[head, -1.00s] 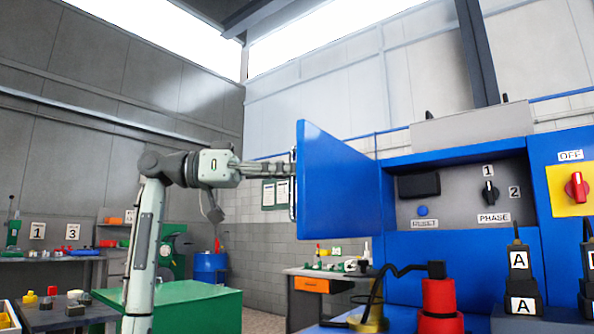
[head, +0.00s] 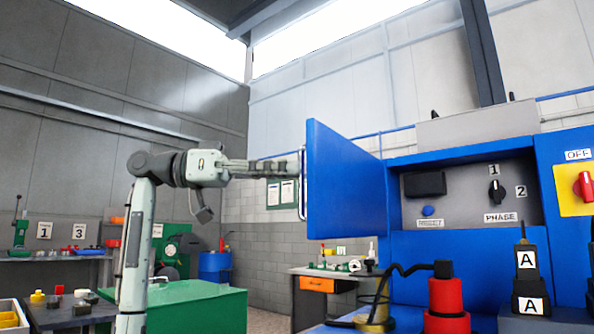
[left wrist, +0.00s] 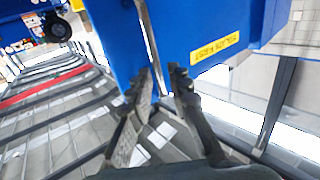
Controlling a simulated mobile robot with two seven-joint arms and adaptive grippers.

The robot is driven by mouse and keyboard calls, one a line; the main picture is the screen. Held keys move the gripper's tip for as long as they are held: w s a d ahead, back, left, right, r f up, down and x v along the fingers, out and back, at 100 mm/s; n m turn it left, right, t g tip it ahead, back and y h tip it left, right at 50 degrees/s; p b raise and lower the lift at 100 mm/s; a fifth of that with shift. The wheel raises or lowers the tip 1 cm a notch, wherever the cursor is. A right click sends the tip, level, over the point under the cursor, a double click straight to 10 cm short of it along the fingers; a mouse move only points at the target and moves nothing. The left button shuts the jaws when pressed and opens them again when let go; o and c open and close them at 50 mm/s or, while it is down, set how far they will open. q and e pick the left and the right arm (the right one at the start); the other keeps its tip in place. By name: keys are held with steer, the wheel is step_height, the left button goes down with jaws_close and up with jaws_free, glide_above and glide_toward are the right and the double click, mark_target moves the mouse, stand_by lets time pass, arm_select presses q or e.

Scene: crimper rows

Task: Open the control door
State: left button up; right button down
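The blue control door (head: 340,185) stands swung out from the blue cabinet, its flat face showing in the head view. A slim metal handle (head: 302,205) runs upright near its free edge. My left gripper (head: 296,167) is at that handle, coming in from the left. In the left wrist view its fingertips (left wrist: 162,72) are a little apart, with the handle (left wrist: 150,40) running down between them and a gap beside it. The door (left wrist: 195,30) bears a yellow label. My right gripper is not in view.
The cabinet's grey control panel (head: 465,200) lies exposed, with a phase switch and a blue button. A red switch (head: 585,186) is at far right. Red and black tools (head: 446,305) stand on the blue front ledge. A green box (head: 200,305) stands below my left arm.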

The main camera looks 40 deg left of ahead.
arm_select(q)
steer(key=v, duration=0.9)
steer(key=shift+s, duration=0.1)
